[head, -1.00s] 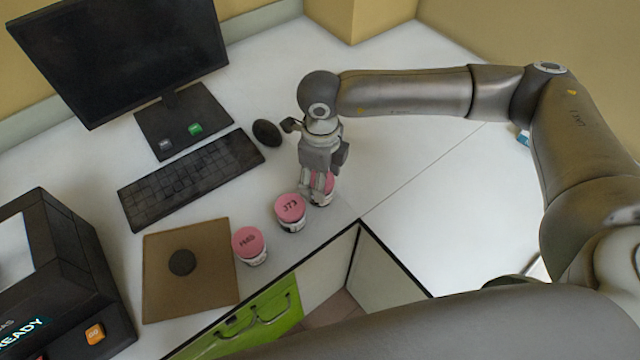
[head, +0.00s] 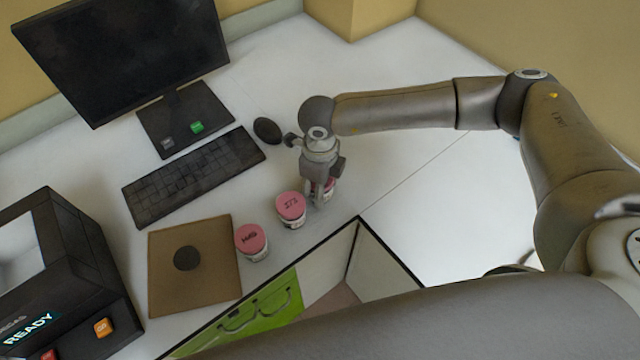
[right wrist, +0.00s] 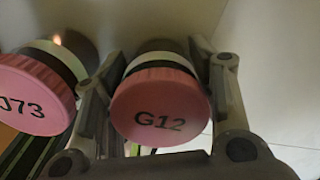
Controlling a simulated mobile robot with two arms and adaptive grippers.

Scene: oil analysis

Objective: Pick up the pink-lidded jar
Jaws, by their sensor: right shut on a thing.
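My right gripper (head: 318,198) points down and is shut on a pink-lidded jar (head: 330,187), mostly hidden by the fingers in the head view. In the right wrist view its lid (right wrist: 158,108) reads G12, with a finger on each side. Whether its base touches the desk I cannot tell. A second pink-lidded jar (head: 290,208), marked J73, stands just left of the gripper; it also shows in the right wrist view (right wrist: 35,92). A third pink-lidded jar (head: 252,241) stands further left, its label hard to read. My left gripper is not in view.
A brown mat (head: 165,285) with a dark round disc (head: 187,258) lies left of the jars. Behind are a keyboard (head: 190,178), a mouse (head: 267,130) and a monitor (head: 125,50). A black device reading READY (head: 70,275) stands at left. The desk right of the gripper is clear.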

